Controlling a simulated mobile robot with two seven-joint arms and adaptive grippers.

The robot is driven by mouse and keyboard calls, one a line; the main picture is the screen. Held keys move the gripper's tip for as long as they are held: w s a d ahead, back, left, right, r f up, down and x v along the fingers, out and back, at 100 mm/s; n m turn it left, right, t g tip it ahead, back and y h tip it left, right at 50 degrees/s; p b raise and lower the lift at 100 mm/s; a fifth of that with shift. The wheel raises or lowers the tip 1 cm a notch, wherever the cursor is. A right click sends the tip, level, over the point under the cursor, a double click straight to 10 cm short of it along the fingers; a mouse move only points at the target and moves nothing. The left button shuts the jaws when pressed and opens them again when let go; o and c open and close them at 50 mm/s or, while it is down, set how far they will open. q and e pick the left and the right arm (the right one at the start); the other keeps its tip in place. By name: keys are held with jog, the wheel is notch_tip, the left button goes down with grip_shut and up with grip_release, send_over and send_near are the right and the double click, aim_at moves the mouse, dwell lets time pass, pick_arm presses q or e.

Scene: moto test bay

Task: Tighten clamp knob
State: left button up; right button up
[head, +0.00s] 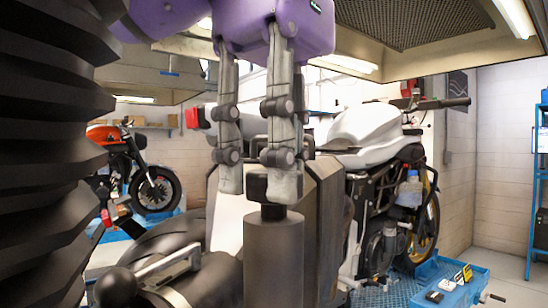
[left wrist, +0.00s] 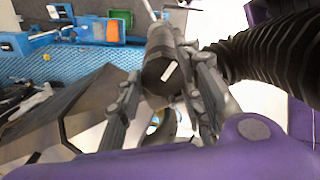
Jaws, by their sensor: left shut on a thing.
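The dark clamp knob (head: 256,187) sits at the top of an upright dark grey cylinder (head: 273,250) in the head view. My left gripper (head: 257,188) reaches down from above, with one finger on each side of the knob, and is shut on it. The fingers hide part of the knob in the head view. In the left wrist view the knob (left wrist: 158,76) is a dark round end with a white mark, between the fingers of my left gripper (left wrist: 165,82). My right gripper is not in view.
A white motorcycle (head: 365,128) stands close behind on the right. A blue tray (head: 452,284) with small items lies at the lower right. A black ball-ended lever (head: 115,287) is at the lower left. An orange motorcycle (head: 150,186) stands farther back. A hood hangs overhead.

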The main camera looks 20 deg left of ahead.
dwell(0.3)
pick_arm(q)
jog(key=o, duration=0.9)
jog(key=shift+w, duration=0.1)
jog(key=shift+o, duration=0.8)
jog(key=shift+w, duration=0.15)
jog(key=shift+d, duration=0.1)
jog(key=shift+r, duration=0.1)
jog(key=shift+r, duration=3.65)
